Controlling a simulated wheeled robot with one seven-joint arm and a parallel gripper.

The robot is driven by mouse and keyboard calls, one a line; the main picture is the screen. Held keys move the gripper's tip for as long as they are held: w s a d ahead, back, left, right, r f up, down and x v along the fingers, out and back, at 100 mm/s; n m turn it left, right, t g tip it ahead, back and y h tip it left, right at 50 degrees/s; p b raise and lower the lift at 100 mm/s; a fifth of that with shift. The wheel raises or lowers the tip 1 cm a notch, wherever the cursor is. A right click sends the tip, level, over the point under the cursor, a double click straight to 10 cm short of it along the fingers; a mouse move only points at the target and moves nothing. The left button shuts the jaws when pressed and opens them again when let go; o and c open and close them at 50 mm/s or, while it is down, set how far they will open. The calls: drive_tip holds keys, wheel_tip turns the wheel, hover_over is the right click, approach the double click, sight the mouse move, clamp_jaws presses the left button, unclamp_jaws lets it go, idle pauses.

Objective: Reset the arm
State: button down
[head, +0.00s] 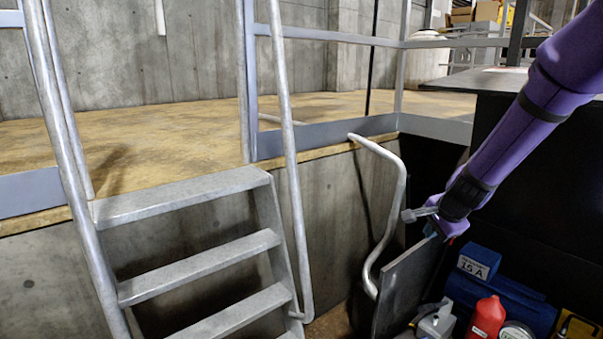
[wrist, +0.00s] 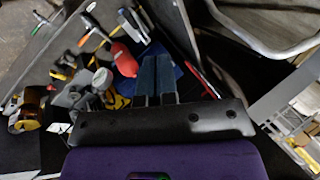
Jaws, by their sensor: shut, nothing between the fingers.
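My gripper (wrist: 155,76) shows in the wrist view as two blue-grey fingers side by side, shut with nothing between them. In the head view my purple arm reaches down from the upper right. Its end is beside the upper edge of a dark upright panel (head: 405,288), above a bin area of tools; I cannot tell whether it touches the panel. The fingertips are mostly hidden or too small to read in the head view.
A red bottle (head: 487,319), a blue box marked 15 A (head: 478,262) and other tools lie below the arm. Metal stairs (head: 200,245) with handrails and a curved rail (head: 398,190) stand to the left. A dark counter (head: 485,80) is at right.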

drive_tip(key=s+a+r+n+y, duration=0.1)
drive_tip(key=s+a+r+n, duration=0.3)
drive_tip(key=s+r+n, duration=0.75)
drive_tip(key=s+d+r+n+h, duration=0.1)
drive_tip(key=s+r, duration=0.3)
drive_tip(key=s, duration=0.7)
drive_tip(key=s+d+r+n+h, duration=0.1)
drive_tip(key=s+r, duration=0.2)
drive_tip(key=s, duration=0.8)
drive_tip(key=shift+r+n+g, duration=0.3)
drive_tip(key=shift+r+n, duration=0.05)
drive_tip(key=shift+r, duration=0.05)
